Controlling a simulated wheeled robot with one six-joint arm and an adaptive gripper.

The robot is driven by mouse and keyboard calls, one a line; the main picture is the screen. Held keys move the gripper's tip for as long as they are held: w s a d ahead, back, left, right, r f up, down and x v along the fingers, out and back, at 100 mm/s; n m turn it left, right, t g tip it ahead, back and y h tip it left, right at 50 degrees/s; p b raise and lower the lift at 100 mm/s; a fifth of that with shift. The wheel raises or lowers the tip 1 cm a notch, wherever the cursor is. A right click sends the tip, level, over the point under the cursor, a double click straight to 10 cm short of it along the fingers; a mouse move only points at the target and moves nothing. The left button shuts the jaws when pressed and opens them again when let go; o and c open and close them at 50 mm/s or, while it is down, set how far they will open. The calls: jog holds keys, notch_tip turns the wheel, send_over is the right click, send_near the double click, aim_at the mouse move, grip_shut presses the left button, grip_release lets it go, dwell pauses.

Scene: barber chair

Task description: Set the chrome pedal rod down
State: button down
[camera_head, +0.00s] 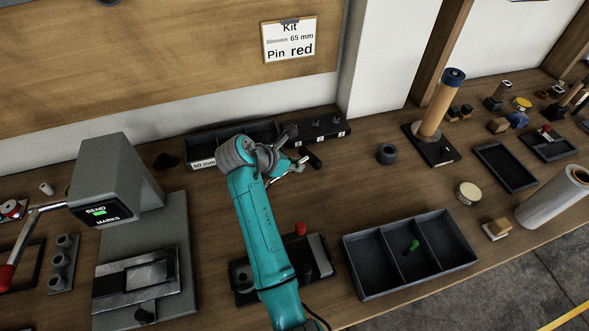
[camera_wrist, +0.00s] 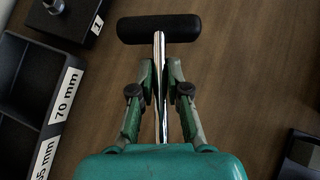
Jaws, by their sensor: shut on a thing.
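The chrome pedal rod (camera_wrist: 159,115) is a shiny straight shaft with a black cylindrical crossbar (camera_wrist: 158,28) at its far end. My gripper (camera_wrist: 161,75) is shut on the shaft, its green fingers on either side just below the crossbar. In the head view my gripper (camera_head: 297,164) is over the bench behind the middle, and the dark crossbar (camera_head: 313,158) shows just past the fingertips. The rod looks close to the wood, but I cannot tell whether it touches. The rod's near end is hidden by my gripper.
A dark bin (camera_head: 196,146) with millimetre labels and a black numbered block (camera_head: 328,127) stand behind my gripper. A grey three-part tray (camera_head: 352,263) holds a green piece. A grey bending machine (camera_head: 118,180) stands left. Bare wood lies right of my gripper, towards a dark ring (camera_head: 387,154).

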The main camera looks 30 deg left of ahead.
jog(key=shift+f, duration=1.25)
jog(key=c, duration=1.2)
grip_release()
jog(key=shift+f, duration=0.15)
jog(key=shift+o, duration=0.2)
jog(key=shift+s+r, duration=0.15)
jog(key=shift+r, duration=0.2)
jog(key=v, duration=1.1)
jog(key=shift+s+a+r, duration=0.1)
jog(key=shift+s+r, duration=0.1)
